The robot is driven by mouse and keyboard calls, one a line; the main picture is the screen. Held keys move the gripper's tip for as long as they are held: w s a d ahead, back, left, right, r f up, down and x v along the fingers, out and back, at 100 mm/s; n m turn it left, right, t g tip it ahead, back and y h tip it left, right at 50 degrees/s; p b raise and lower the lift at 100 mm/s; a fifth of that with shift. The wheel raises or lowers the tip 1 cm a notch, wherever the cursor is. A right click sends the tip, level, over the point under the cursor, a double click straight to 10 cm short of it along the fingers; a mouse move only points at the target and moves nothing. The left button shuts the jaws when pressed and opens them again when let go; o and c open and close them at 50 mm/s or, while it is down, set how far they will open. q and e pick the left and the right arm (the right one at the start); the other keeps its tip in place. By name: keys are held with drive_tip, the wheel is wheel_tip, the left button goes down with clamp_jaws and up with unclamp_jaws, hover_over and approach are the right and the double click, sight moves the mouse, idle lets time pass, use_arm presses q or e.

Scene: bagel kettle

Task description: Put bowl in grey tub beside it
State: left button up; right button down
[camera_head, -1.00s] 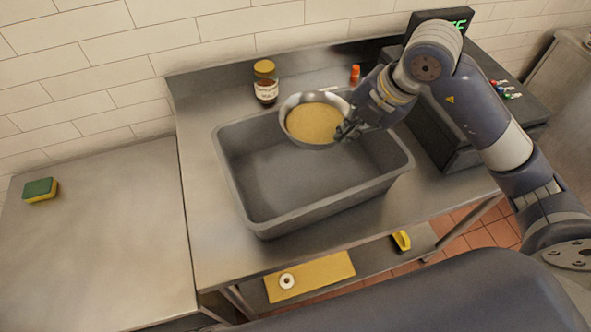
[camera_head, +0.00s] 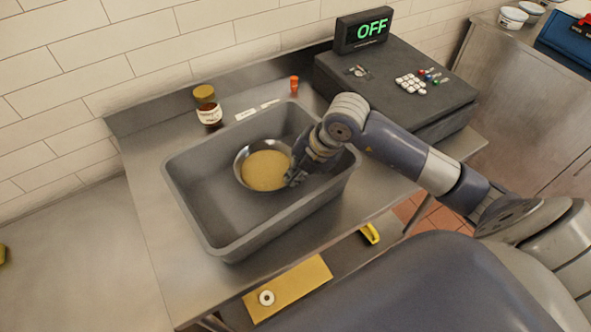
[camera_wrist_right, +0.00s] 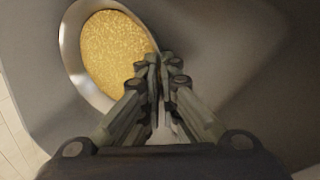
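The metal bowl (camera_head: 240,161) of yellow grain-like contents is within the grey tub (camera_head: 226,248), towards its back right part. It looks slightly tilted, and I cannot tell whether its base touches the tub floor. My right gripper (camera_head: 294,178) reaches down into the tub at the bowl's right side. In the right wrist view the bowl (camera_wrist_right: 72,45) shows at upper left, and the fingers (camera_wrist_right: 162,62) are closed together at its rim. The exact contact is partly hidden by the fingers. My left gripper is not in view.
A jar with a yellow lid (camera_head: 208,106) and a small orange-capped bottle (camera_head: 294,86) stand behind the tub. A dark machine with an OFF display (camera_head: 362,32) stands at right. A yellow board (camera_head: 300,283) lies on the lower shelf. The left counter (camera_head: 80,260) is mostly clear.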

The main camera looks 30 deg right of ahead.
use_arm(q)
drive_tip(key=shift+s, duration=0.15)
use_arm(e)
drive_tip(key=shift+r, duration=0.15)
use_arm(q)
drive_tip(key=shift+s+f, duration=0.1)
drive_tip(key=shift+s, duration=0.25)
use_arm(e)
drive_tip(key=c, duration=1.8)
unclamp_jaws()
use_arm(q)
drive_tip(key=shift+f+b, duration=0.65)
drive_tip(key=shift+b, duration=0.1)
use_arm(e)
drive_tip(key=v, duration=1.2)
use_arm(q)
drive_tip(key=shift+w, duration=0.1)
